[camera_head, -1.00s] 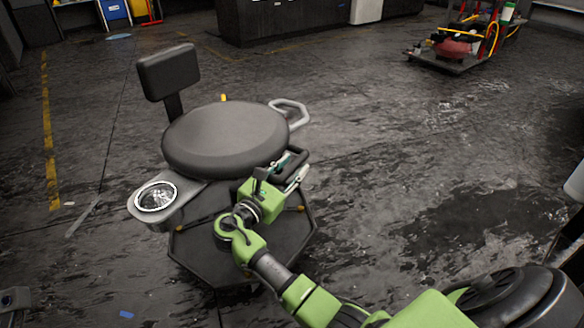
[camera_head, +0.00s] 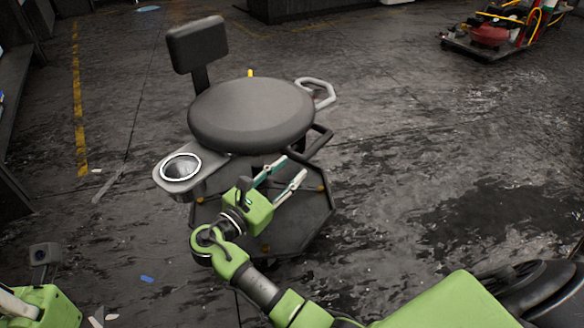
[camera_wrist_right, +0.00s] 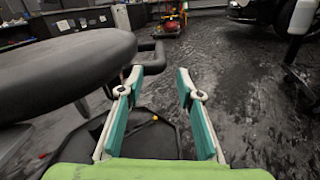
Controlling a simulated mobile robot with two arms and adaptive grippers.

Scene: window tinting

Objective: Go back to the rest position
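My right gripper (camera_head: 284,176) is open and empty, beside the front right of a dark round-seated stool (camera_head: 250,118). In the right wrist view, my right gripper (camera_wrist_right: 158,85) shows its two teal-lined fingers apart, with nothing between them. The stool seat (camera_wrist_right: 60,75) fills the left of that view. My left arm shows only as a green part at the bottom left of the head view. The fingers of my left gripper cannot be made out there.
The stool has a cup holder (camera_head: 181,168) at its left, a backrest (camera_head: 197,45) and a dark octagonal base (camera_head: 300,215). A cart with red and yellow items (camera_head: 492,34) stands far right. The floor right of the stool is open.

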